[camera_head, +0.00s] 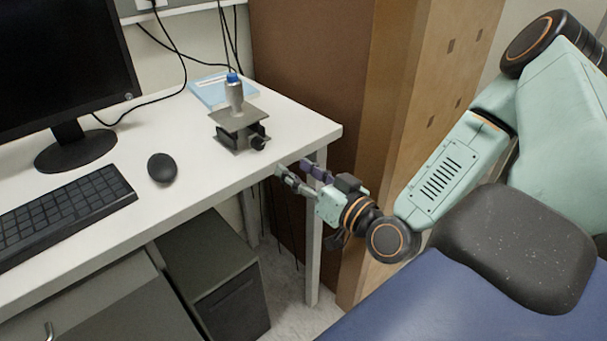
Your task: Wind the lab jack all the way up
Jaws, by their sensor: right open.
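The lab jack (240,130) stands on the white desk near its right end. Its grey top plate is low, close above the base. A dark round knob (258,143) sticks out at its front right. A grey metal cylinder with a blue top (234,94) stands upright on the plate. My right gripper (293,170) is open and empty. It is beside the desk's right front edge, to the lower right of the knob and apart from it, with its fingers pointing left toward the desk. My left gripper is not in view.
A mouse (162,168), a keyboard (62,212) and a monitor (68,75) are on the desk's left part. A light blue booklet (208,90) lies behind the jack. A tall brown cabinet (310,90) stands close behind my right gripper. The desktop in front of the jack is clear.

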